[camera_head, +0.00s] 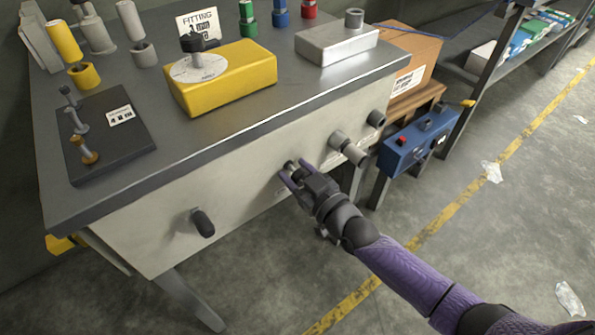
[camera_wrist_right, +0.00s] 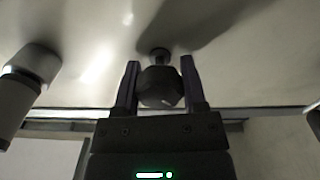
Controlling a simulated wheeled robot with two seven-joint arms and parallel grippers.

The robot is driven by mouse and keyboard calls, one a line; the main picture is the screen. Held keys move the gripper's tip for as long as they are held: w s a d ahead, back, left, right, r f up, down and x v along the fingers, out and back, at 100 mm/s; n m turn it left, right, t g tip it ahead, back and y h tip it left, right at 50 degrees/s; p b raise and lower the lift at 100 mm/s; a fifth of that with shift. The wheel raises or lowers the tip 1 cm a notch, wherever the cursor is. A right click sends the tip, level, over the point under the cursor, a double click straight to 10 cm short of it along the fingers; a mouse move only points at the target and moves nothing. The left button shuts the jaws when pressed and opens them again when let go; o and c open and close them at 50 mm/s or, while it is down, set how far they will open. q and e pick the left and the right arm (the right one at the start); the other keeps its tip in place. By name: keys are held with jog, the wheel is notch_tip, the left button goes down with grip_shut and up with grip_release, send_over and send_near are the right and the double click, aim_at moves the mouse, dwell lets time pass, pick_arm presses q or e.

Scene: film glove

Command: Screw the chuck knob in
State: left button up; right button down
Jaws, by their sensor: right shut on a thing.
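A dark faceted knob (camera_wrist_right: 160,88), which I take to be the chuck knob, sits on a short stem in the pale front panel (camera_head: 250,190) of the bench. My right gripper (camera_head: 291,172) reaches the panel from the lower right. In the right wrist view my right gripper (camera_wrist_right: 160,66) has one finger on each side of the knob and is shut on it. The stem (camera_wrist_right: 158,54) shows between the knob and the panel. How deep it sits cannot be told. In the head view the fingers mostly hide the knob. My left gripper is not in view.
On the same panel, a black handle (camera_head: 203,223) sticks out at left, and a grey cylinder (camera_head: 348,148) and dark knob (camera_head: 376,118) at right. A yellow block (camera_head: 222,78) stands on the bench top. A blue control box (camera_head: 415,142) is at right. The floor in front is open.

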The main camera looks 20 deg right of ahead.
jog(key=m, duration=0.7)
jog(key=shift+f+m, duration=0.1)
jog(key=shift+m, duration=0.2)
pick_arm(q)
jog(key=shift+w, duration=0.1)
pick_arm(e)
jog(key=shift+m, duration=0.8)
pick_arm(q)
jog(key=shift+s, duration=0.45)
pick_arm(e)
jog(key=shift+c, duration=0.7)
grip_release()
